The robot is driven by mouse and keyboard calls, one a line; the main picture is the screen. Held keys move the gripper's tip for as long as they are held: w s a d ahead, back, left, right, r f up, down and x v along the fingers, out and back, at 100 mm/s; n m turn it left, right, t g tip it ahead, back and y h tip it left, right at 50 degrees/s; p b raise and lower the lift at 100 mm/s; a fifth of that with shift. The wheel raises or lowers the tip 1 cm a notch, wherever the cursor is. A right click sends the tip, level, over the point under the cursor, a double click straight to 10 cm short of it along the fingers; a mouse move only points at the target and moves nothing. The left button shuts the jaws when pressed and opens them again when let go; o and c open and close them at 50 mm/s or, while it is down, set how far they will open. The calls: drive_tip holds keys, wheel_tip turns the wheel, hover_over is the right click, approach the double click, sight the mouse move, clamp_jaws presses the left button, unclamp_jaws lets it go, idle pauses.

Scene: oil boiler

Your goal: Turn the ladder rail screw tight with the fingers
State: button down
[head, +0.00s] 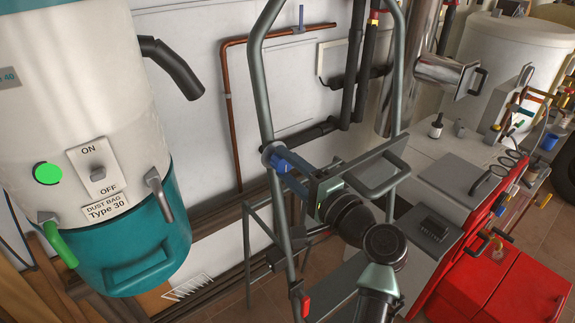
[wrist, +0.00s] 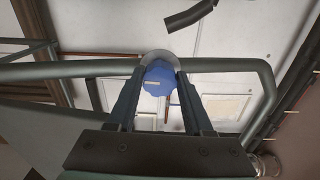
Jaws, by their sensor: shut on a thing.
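The ladder rail screw is a blue knob (head: 284,160) on the grey-green ladder rail (head: 257,90), at the middle of the head view. In the wrist view the blue knob (wrist: 158,78) sits against the rail, with a round grey collar behind it. My gripper (head: 288,170) reaches it from the right. In the wrist view the two dark fingers of my gripper (wrist: 159,88) lie one on each side of the knob and are shut on it. How far the screw is turned in cannot be seen.
A white and teal dust collector (head: 120,120) stands at the left. A copper pipe (head: 231,130) runs along the wall behind the ladder. At the right are a grey-topped bench (head: 435,160), a red cabinet (head: 500,290) and a white tank (head: 510,60). Ladder tubes surround my wrist closely.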

drive_tip(key=shift+c, duration=1.5)
unclamp_jaws()
drive_tip(key=shift+s+d, duration=0.1)
drive_tip(key=b+v, duration=0.4)
drive_tip(key=v, duration=0.8)
drive_tip(key=shift+s+d, duration=0.2)
drive_tip(key=shift+s, duration=0.15)
